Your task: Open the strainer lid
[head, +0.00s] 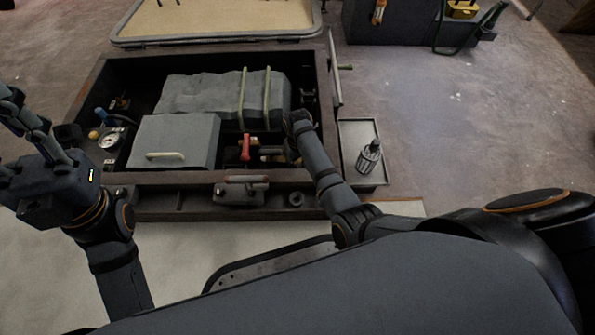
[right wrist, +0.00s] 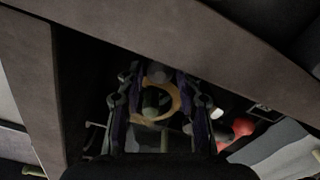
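The strainer shows in the right wrist view as a brass-coloured ring (right wrist: 172,97) around a dark, glassy centre, down inside the dark bilge opening. My right gripper (right wrist: 160,88) reaches down to it with its two fingers spread, one on each side of the ring. I cannot make out contact. In the head view my right gripper (head: 297,122) is at the right inner side of the opening, and its wrist and fingers hide most of the strainer. My left gripper (head: 22,150) is raised at the far left, open and empty, away from the opening.
A red-handled valve (head: 246,146) stands just left of the right gripper. A grey box (head: 175,138) and a strapped grey bundle (head: 205,97) fill much of the opening. A tray (head: 362,133) holding a dark cylindrical basket (head: 369,157) lies to the right. The frame's front edge (head: 300,174) is close under my right arm.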

